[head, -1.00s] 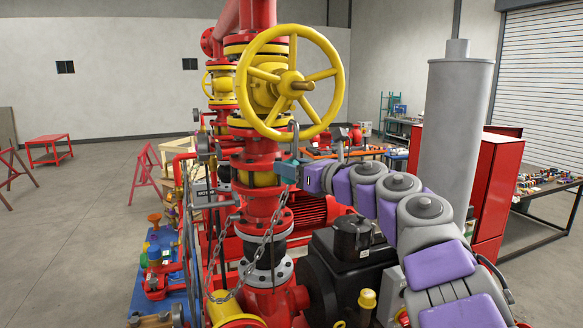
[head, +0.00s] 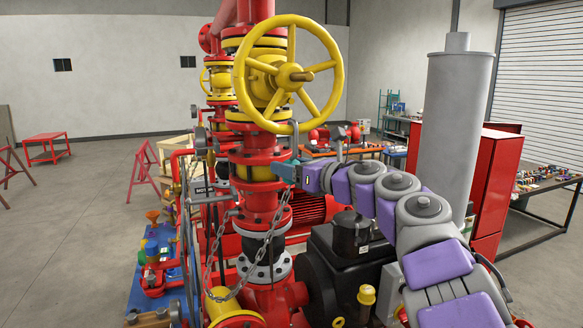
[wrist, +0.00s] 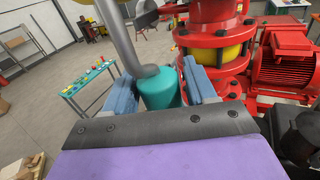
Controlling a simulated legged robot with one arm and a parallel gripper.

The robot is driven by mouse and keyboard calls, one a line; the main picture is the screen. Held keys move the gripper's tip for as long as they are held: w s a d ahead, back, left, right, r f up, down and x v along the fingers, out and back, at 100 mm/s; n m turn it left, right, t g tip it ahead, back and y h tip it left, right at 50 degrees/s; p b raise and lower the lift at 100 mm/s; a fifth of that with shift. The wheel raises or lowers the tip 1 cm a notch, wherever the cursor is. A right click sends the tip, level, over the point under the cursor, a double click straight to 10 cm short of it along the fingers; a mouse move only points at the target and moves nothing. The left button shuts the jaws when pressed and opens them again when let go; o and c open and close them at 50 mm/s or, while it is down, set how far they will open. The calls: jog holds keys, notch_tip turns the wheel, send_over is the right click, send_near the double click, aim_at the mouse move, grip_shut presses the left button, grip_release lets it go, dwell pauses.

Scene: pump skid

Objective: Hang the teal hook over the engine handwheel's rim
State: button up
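The yellow engine handwheel (head: 247,112) stands upright on the red valve column in the upper middle of the head view. My gripper (head: 287,171) is just below its rim, beside the yellow-and-red valve body. In the wrist view, my gripper's blue fingers (wrist: 160,97) are shut on the teal grip of the hook (wrist: 158,92). The hook's grey rod rises from the grip and leaves the wrist view at the top. In the head view, the grey rod (head: 295,141) reaches up to the rim's lower edge. Whether it touches or passes over the rim I cannot tell.
A chain (head: 262,252) hangs from the valve column below my gripper. Red pipes and a black motor housing (head: 352,240) crowd the area below my arm. A tall grey cylinder (head: 452,130) and a red cabinet (head: 495,190) stand right.

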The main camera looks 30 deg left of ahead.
jog(key=o, duration=0.3)
jog(key=shift+a, duration=0.15)
jog(key=shift+b+v, duration=0.4)
jog(key=shift+v, duration=0.5)
jog(key=b+v, duration=0.3)
jog(key=v, duration=1.2)
jog(key=shift+d+b, duration=0.35)
